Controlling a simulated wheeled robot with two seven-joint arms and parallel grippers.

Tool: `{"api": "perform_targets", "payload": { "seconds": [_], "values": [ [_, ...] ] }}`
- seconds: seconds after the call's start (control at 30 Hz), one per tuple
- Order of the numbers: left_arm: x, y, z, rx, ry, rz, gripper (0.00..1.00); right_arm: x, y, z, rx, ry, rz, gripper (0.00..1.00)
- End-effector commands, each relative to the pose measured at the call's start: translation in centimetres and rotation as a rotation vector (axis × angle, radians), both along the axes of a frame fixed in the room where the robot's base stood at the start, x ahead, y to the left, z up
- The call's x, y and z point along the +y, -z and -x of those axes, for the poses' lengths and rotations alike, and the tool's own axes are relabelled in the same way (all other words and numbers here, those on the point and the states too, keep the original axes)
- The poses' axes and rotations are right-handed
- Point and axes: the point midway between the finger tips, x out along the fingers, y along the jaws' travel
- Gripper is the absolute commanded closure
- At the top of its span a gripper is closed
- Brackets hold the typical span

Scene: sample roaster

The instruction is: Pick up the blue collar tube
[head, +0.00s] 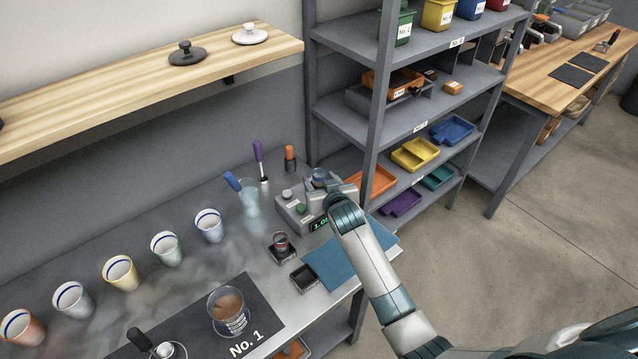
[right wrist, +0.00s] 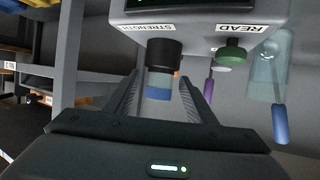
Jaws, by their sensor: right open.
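The blue collar tube (right wrist: 158,92) shows in the right wrist view, with its blue band clear of a black socket on the grey meter (right wrist: 190,12). In the head view its blue top (head: 320,174) shows at the back of the meter (head: 294,212), partly hidden by my gripper. My right gripper (head: 338,190) is open at the meter. In the right wrist view its two fingers (right wrist: 160,98) stand on either side of the tube, with no clear contact visible. My left gripper is not in view.
A glass with a blue-handled tool (head: 249,198), a purple-handled tool (head: 258,160) and an orange-topped black item (head: 290,158) stand close to the meter. A blue mat (head: 345,262) lies in front. Several cups line the bench at left; a shelf rack (head: 375,120) stands at right.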

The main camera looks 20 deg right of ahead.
Motion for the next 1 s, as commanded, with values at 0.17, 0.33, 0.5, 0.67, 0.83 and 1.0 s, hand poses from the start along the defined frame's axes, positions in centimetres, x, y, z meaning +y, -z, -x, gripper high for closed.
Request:
{"api": "perform_targets", "payload": {
  "seconds": [0.17,0.33,0.5,0.67,0.83,1.0],
  "values": [
    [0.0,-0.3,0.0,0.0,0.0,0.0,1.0,0.0,0.0,-0.4,0.001,0.0,0.0,0.49],
    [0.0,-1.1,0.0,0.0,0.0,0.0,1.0,-0.1,0.3,-1.4,0.002,0.001,0.0,0.49],
    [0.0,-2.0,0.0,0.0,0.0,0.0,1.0,-0.2,0.9,-2.9,0.002,0.001,0.001,0.49],
    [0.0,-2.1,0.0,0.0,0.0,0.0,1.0,-0.2,1.6,-4.2,0.002,0.0,-0.001,0.49],
    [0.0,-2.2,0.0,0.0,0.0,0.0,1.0,-0.2,1.9,-4.8,0.001,0.0,-0.001,0.49],
    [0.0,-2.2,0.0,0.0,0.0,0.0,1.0,-0.2,1.9,-4.8,0.0,0.0,-0.001,0.49]
  ]
}}
